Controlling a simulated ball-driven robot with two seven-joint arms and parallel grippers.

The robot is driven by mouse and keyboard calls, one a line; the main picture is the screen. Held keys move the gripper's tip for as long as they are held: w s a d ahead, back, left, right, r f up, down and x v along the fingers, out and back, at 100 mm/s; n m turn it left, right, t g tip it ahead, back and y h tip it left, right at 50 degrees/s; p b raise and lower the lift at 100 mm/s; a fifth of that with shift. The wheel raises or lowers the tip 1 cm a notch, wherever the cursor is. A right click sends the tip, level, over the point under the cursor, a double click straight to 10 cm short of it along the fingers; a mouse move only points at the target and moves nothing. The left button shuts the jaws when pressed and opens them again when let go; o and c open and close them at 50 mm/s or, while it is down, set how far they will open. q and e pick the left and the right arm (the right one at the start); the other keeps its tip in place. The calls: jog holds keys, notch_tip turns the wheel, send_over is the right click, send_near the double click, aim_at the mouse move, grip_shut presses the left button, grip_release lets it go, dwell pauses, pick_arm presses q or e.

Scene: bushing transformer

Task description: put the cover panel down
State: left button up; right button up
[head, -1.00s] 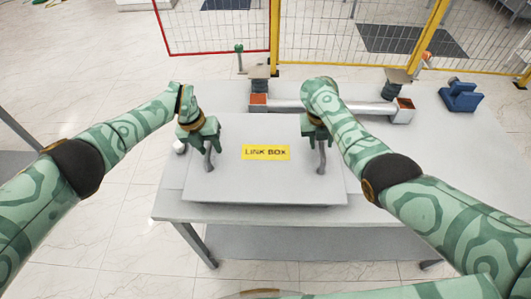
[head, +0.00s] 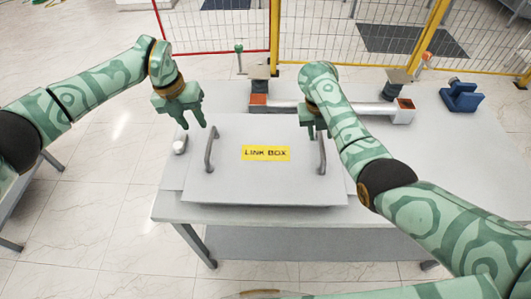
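The grey cover panel (head: 262,183) with its yellow LINK BOX label (head: 265,153) lies flat on the table, with two upright grey handles. My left gripper (head: 194,124) is open and empty, above and to the left of the left handle (head: 211,150), clear of it. My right gripper (head: 314,134) is at the top of the right handle (head: 321,154). My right forearm partly hides it, and I cannot tell whether its fingers still touch the handle.
A grey tube with orange-ended boxes (head: 404,106) lies behind the panel. A small white cylinder (head: 179,145) stands left of the panel. The table (head: 440,165) is clear on the right.

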notch_tip(320, 180, up, 7)
jog(key=a, duration=0.1)
jog(key=shift+a+r, duration=0.15)
jog(key=shift+a, duration=0.05)
dwell(0.4)
